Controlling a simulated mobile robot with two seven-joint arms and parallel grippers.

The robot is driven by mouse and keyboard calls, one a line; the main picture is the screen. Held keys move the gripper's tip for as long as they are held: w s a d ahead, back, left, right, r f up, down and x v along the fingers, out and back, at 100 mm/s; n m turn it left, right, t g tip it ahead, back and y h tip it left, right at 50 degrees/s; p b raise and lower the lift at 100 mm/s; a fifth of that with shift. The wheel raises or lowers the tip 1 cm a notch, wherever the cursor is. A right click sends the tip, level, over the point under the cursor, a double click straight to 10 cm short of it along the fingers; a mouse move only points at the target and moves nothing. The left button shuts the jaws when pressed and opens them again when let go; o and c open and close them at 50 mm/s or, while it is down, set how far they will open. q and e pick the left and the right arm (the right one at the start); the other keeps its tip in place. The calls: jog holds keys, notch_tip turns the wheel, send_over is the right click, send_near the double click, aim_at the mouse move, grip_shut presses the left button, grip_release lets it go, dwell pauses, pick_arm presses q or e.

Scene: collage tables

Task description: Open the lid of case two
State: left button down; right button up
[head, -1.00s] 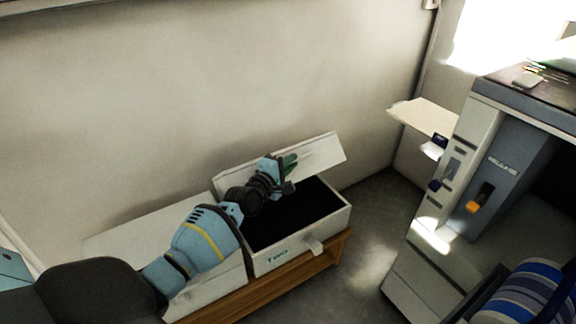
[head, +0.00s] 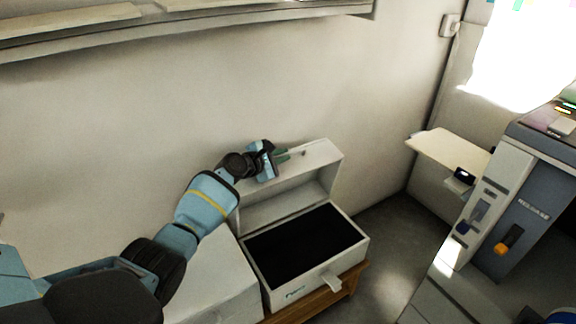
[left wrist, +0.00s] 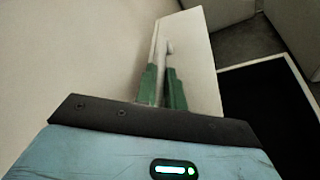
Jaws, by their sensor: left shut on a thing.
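Case two (head: 300,287) is a white box with a black interior, standing on a wooden bench. Its lid (head: 312,160) stands raised at the back, near the wall, hinged along the rear edge. My left gripper (head: 284,157) is at the lid's upper left part, its green fingers shut on the lid. In the left wrist view the green fingers (left wrist: 164,88) close around the edge of the white lid (left wrist: 195,50), and the dark case opening (left wrist: 265,105) lies to the right. My right gripper is not in view.
Another white case (head: 205,285) stands left of case two on the wooden bench (head: 340,291). A grey machine (head: 510,200) with a side shelf (head: 447,152) stands at the right. A ledge (head: 200,25) runs along the wall above. Floor shows between case and machine.

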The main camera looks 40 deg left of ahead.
pick_arm(q)
jog(key=shift+w+a+n+b, duration=0.15)
jog(key=shift+w+a+b, duration=0.05)
jog(key=shift+a, duration=0.3)
jog(key=shift+w+a+n+b, duration=0.15)
jog(key=shift+w+a, duration=0.05)
jog(key=shift+a, duration=0.3)
jog(key=shift+f+g, duration=0.1)
jog(key=shift+g, duration=0.2)
jog(key=c, duration=1.5)
grip_release()
